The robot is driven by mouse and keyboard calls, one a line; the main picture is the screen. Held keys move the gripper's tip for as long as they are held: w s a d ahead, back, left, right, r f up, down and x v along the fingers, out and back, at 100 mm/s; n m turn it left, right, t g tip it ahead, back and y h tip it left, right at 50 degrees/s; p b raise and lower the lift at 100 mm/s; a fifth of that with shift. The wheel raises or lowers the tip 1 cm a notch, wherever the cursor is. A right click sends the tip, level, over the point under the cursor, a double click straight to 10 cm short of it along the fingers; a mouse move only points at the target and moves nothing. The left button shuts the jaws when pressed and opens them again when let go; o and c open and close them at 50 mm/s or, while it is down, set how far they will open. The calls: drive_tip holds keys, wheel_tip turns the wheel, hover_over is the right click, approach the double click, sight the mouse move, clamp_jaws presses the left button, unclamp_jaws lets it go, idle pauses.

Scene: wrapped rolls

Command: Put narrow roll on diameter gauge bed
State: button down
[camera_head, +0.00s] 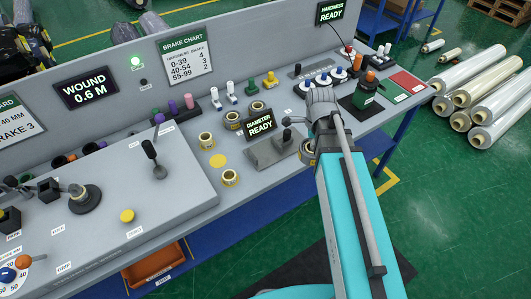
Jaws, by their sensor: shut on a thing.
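My gripper (307,139) is at the right side of the diameter gauge, mostly hidden by my wrist and arm. It is shut on a roll (307,158), a yellowish-rimmed ring partly visible at the left edge of my arm; its width is hard to judge. The diameter gauge bed (266,153) is a grey block just left of the roll, below the "DIAMETER READY" display (260,123). A dark knob or lever (287,136) stands at the bed's right. Whether the roll touches the bed cannot be told.
Other rolls stand on the bench left of the gauge (207,140), (231,178), with two more behind (232,120), (257,107). Large wrapped rolls (485,90) lie on the floor.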

drive_tip(key=s+a+n, duration=0.1)
drive_tip(key=s+a, duration=0.1)
drive_tip(key=a, duration=0.8)
drive_tip(key=shift+r+n+p, duration=0.3)
drive_tip(key=shift+r+p, duration=0.05)
drive_tip(key=shift+r, duration=0.05)
drive_tip(key=shift+w+a, duration=0.1)
drive_tip(key=b, duration=0.9)
hover_over(264, 147)
drive_tip(key=f, duration=0.9)
drive_tip(key=shift+s+d, duration=0.2)
drive_tip(key=shift+s, duration=0.1)
drive_tip(key=shift+f, duration=0.1)
drive_tip(key=shift+w+a+f+b, duration=0.2)
drive_tip(key=shift+w+f+b, duration=0.2)
drive_tip(key=shift+b, duration=0.2)
drive_tip(key=shift+f+b, duration=1.45)
drive_tip(key=shift+f, duration=0.05)
drive_tip(key=shift+f, duration=0.15)
